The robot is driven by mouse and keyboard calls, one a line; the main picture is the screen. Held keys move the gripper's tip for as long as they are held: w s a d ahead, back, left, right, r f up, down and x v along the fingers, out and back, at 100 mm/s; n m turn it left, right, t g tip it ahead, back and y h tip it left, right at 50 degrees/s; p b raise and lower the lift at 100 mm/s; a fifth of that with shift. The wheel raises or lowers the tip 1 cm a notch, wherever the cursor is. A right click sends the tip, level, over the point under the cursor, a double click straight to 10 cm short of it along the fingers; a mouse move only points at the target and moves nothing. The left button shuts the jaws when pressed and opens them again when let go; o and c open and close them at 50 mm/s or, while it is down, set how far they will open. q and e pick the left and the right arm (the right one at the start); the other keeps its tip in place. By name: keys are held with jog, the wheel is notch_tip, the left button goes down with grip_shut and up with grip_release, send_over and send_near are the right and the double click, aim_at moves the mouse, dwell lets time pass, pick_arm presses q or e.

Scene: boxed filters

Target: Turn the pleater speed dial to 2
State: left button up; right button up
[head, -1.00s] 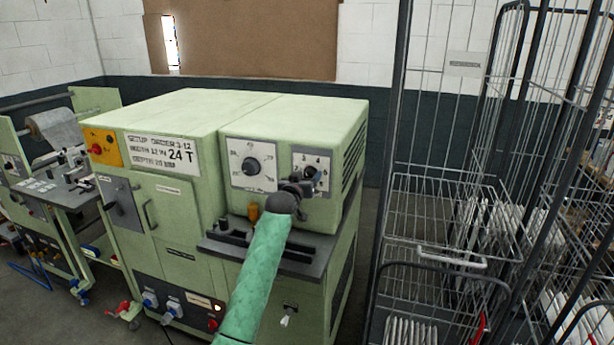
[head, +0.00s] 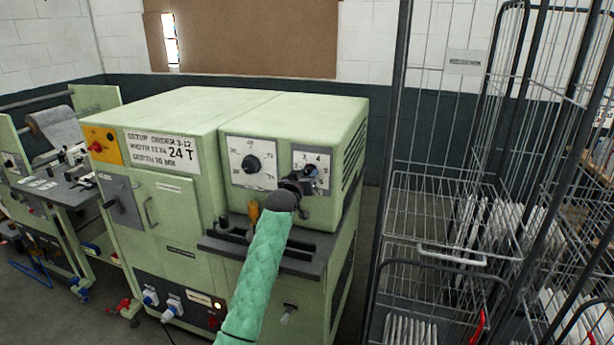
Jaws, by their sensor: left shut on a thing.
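The speed dial panel (head: 325,159) is a small pale plate with numbers, on the right of the green machine's (head: 290,120) front. Its knob (head: 310,171) is dark and partly hidden by my left gripper (head: 304,182). The left gripper is shut on the knob, with its arm coming up from below in a green quilted sleeve. Numbers 3 and 4 show above the knob; the pointer's exact setting cannot be told. My right gripper is not in view.
A larger dial (head: 251,164) sits left of the gripper. A dark ledge (head: 235,247) juts out below, with an orange-brown piece (head: 253,211) above it. A wire cage trolley (head: 440,255) stands at the right. A setup sign (head: 163,151) is on the machine's left part.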

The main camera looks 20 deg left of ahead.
pick_arm(q)
jog(key=n, duration=0.4)
jog(key=shift+r, duration=0.15)
jog(key=n, duration=0.2)
jog(key=shift+n+p, duration=0.3)
jog(key=shift+p, duration=0.05)
jog(key=shift+n, duration=0.8)
jog(key=shift+n+p, duration=0.35)
jog(key=shift+n, duration=0.75)
jog(key=o, duration=0.8)
jog(key=shift+r+t, duration=0.1)
jog(key=shift+t, duration=0.2)
jog(key=shift+c, duration=0.2)
jog(key=shift+o, duration=1.1)
jog(key=s+b, duration=0.3)
jog(key=s, duration=0.4)
jog(key=shift+s+a+f, duration=0.25)
jog(key=shift+a+f, duration=0.05)
jog(key=shift+f, duration=0.15)
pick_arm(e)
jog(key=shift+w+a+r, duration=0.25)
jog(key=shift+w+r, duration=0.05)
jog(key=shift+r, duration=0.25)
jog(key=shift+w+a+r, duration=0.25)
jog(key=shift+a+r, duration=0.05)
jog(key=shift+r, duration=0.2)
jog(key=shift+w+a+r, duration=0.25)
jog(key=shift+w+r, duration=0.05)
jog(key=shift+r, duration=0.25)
